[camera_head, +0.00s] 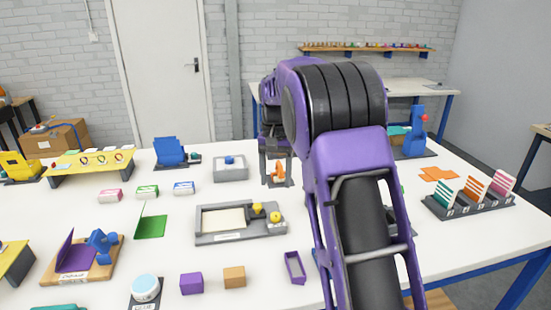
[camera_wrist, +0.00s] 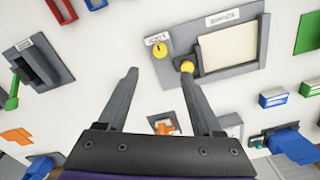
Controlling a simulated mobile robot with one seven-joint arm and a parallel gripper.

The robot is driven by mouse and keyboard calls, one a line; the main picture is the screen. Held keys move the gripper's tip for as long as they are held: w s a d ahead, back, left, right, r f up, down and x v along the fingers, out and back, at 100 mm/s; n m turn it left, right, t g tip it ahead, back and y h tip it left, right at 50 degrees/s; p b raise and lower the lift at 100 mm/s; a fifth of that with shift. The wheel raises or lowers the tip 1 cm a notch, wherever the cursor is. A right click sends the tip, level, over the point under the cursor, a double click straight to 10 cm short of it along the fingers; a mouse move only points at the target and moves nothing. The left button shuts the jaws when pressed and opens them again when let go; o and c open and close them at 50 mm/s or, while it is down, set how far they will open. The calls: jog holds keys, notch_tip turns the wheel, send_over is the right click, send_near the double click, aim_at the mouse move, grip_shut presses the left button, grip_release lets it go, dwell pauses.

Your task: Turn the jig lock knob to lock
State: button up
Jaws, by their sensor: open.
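The jig is a grey frame (camera_head: 240,236) with a cream panel (camera_head: 222,219), lying flat on the table at centre. In the wrist view the jig (camera_wrist: 212,88) shows beyond my fingertips. A round yellow knob (camera_wrist: 159,48) with a dark mark sits at its corner beside a small label; in the head view the knob (camera_head: 275,217) is at the right end. A second yellow piece (camera_wrist: 187,66) sits between it and the panel. My gripper (camera_wrist: 158,80) is open and empty, apart from the knob. In the head view my gripper (camera_head: 277,183) is behind the jig.
An orange piece on a plate (camera_wrist: 163,127) shows between my fingers, lower down. A grey box (camera_head: 230,172) stands behind the jig.

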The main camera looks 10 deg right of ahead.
notch_tip(320, 180, up, 6)
dwell(0.5)
